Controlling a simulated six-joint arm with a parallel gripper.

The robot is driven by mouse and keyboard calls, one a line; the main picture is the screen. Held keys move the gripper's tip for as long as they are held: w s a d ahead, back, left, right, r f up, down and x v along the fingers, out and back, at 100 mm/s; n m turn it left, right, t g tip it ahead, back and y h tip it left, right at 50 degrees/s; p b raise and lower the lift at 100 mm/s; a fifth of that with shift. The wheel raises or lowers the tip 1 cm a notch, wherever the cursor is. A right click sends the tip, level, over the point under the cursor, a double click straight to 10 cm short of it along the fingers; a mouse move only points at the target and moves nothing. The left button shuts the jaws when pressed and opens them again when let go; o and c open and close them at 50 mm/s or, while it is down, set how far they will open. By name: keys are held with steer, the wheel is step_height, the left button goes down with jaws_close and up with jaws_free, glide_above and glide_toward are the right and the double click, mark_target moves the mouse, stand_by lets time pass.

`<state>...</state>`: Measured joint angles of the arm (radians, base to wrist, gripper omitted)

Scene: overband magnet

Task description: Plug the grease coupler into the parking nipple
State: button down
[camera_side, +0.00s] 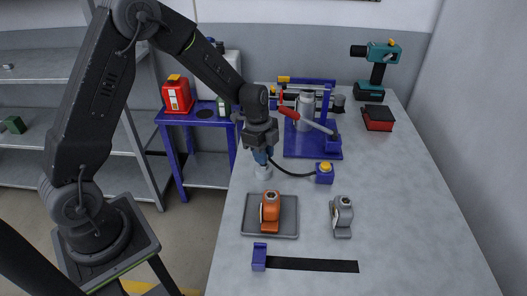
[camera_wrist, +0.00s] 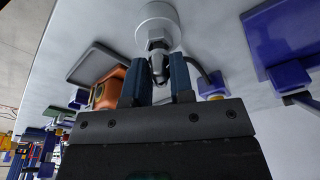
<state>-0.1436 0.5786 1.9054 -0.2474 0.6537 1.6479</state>
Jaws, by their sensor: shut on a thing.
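My gripper (camera_side: 262,156) points down over the bench with its two blue fingers closed. In the wrist view the fingers (camera_wrist: 161,80) are shut on the metal grease coupler (camera_wrist: 158,64). A black hose runs from the coupler to a blue block with a yellow top (camera_side: 325,173). The parking nipple (camera_wrist: 153,40) is a metal hex fitting on a round pale base (camera_wrist: 157,13), which also shows in the side view (camera_side: 263,173). The coupler is in line with the nipple, its end at or very close to it; whether it is seated cannot be told.
An orange bearing housing (camera_side: 270,209) sits on a grey tray (camera_side: 287,229), with a grey housing (camera_side: 342,214) to its right. A blue block with a black strip (camera_side: 312,265) lies in front. A blue stand (camera_side: 315,150) with a red-handled lever is behind.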

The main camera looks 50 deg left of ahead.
steer(key=shift+f, duration=0.25)
steer(key=c, duration=0.9)
jaws_free()
steer(key=shift+r, duration=0.15)
step_height(320, 180, up, 14)
steer(key=a, duration=0.2)
steer(key=shift+s+f, duration=0.25)
steer(key=shift+s, duration=0.05)
steer(key=s+d+r+n+t, duration=0.1)
steer(key=s+d+r+n, duration=0.1)
steer(key=s+n, duration=0.3)
steer(key=s+d+r+n+t+y, duration=0.1)
steer(key=s+n, duration=0.4)
steer(key=s, duration=0.5)
steer(key=s+d+r+n+t, duration=0.2)
steer(key=s+r+n+t, duration=0.1)
steer(key=s+r+n, duration=0.2)
steer(key=s, duration=0.2)
steer(key=shift+s+d+r+y, duration=0.25)
steer(key=shift+s+d+y, duration=0.05)
steer(key=shift+d+y, duration=0.1)
